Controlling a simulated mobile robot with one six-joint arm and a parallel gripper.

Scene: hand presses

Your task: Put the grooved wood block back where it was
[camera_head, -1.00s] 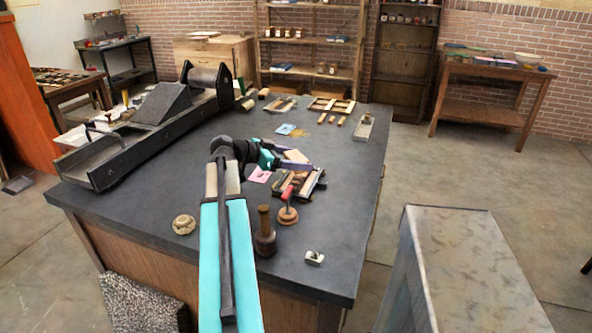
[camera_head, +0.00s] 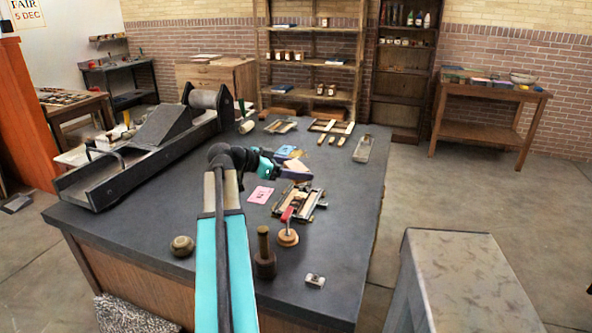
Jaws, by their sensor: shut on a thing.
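My gripper (camera_head: 292,170) is over the middle of the dark bench top. Its teal body shows, with dark blue-purple fingers pointing right. A small tan wood block (camera_head: 297,164) shows at the fingers, and my gripper is shut on it. The fingers cover part of the block, and its groove is too small to make out. I cannot tell how high it is above the bench. A blue card (camera_head: 285,151) lies just behind the gripper. A pink card (camera_head: 261,195) and a small wood-and-metal frame (camera_head: 299,201) lie in front of it.
A long dark press (camera_head: 150,150) with a roller fills the bench's left side. A red-handled round tool (camera_head: 288,236), a wooden pestle-like tool (camera_head: 264,254) and a small metal piece (camera_head: 315,281) stand near the front. Wooden frames and strips (camera_head: 331,127) lie at the back.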

